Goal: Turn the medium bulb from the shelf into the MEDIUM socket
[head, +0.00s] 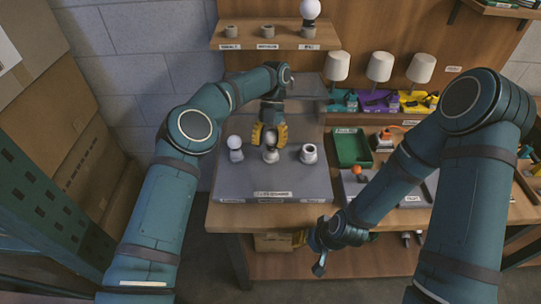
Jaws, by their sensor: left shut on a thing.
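The grey board (285,178) on the left of the bench carries three sockets in a row. The left socket holds a white bulb (235,147). The right socket (309,153) is empty. My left gripper (269,138) points down over the middle socket (270,156), with its yellow fingers shut on the medium bulb, which they mostly hide. I cannot tell how deep the bulb sits. On the wooden shelf (264,43), the left and middle holders are empty, and a bulb (310,10) stands in the right one. My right gripper (318,242) hangs by the bench's front edge; its jaws are unclear.
Three white-shaded lamps (379,67) stand at the back right on coloured bases. A green tray (352,147) and a grey tray (415,192) with small parts lie right of the board. Stacked cardboard boxes (85,150) fill the left side.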

